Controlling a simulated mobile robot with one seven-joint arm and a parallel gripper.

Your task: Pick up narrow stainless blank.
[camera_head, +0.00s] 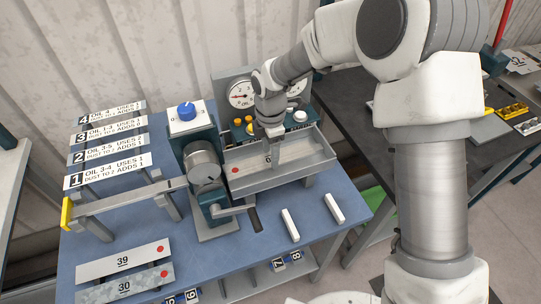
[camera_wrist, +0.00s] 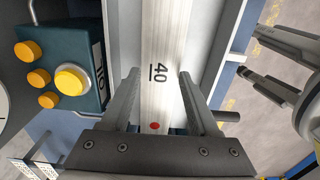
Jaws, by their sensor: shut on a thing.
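The narrow blank (camera_wrist: 157,108) is a long, pale brushed-metal strip marked 40, with a red dot near one end. In the wrist view my gripper (camera_wrist: 160,78) has one finger along each long edge of it, shut on the strip. In the head view my gripper (camera_head: 268,152) points down into a long grey tray (camera_head: 304,180), where the blank (camera_head: 246,167) and its red dot show. Whether the blank still touches the tray floor cannot be told. My gripper's fingertips are small and partly hidden in the head view.
A bender with a roller (camera_head: 202,160) and crank handle (camera_head: 255,218) stands left of the tray. Gauges (camera_head: 241,94) and buttons stand behind it. Plates marked 39 (camera_head: 122,262) and 30 (camera_head: 124,287) lie front left. Two white bars (camera_head: 290,225) (camera_head: 334,208) lie in front.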

